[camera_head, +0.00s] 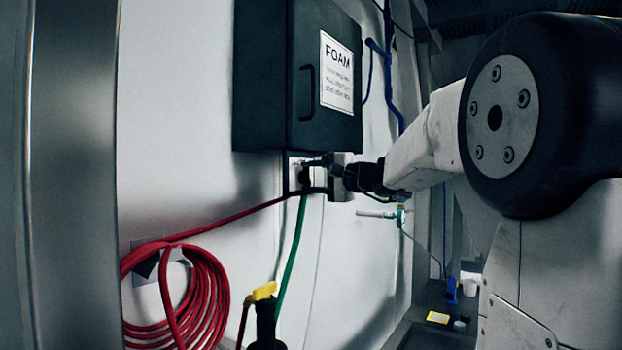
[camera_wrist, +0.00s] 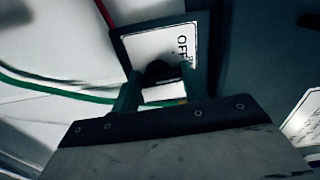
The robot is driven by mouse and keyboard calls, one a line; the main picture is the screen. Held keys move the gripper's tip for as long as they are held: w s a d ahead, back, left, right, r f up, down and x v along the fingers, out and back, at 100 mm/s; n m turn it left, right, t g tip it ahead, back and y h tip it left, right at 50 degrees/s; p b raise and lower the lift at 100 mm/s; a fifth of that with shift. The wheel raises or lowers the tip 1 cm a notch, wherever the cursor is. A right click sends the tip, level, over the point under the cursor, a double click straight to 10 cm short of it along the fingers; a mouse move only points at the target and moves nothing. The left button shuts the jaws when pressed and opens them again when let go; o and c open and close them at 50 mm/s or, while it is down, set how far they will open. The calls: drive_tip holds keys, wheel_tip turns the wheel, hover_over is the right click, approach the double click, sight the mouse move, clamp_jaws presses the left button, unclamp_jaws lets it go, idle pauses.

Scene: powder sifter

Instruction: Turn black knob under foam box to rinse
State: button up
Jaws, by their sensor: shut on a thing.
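The dark foam box (camera_head: 265,90) with its white FOAM label (camera_head: 336,72) is fixed to the wall in the head view. Just under it, my gripper (camera_head: 318,175) is at the black-framed valve plate. In the wrist view the plate (camera_wrist: 150,45) is white with a black frame and the letters OFF. The black knob (camera_wrist: 158,70) sits between the two fingers of my gripper (camera_wrist: 158,88), which is shut on it. Other lettering beside OFF is mostly hidden by a finger, so the knob's setting cannot be read.
A red hose (camera_head: 205,290) hangs coiled on the wall at lower left. A green hose (camera_head: 292,255) runs down below the valve. A yellow-handled valve (camera_head: 264,291) stands at the bottom. A blue hose (camera_head: 388,65) runs down the wall right of the box.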

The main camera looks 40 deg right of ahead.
drive_tip(key=shift+f, duration=0.1)
idle(0.3)
drive_tip(key=o, duration=1)
drive_tip(key=shift+s+d, duration=0.1)
drive_tip(key=shift+s, duration=0.05)
drive_tip(key=v, duration=0.7)
drive_tip(key=shift+s, duration=0.3)
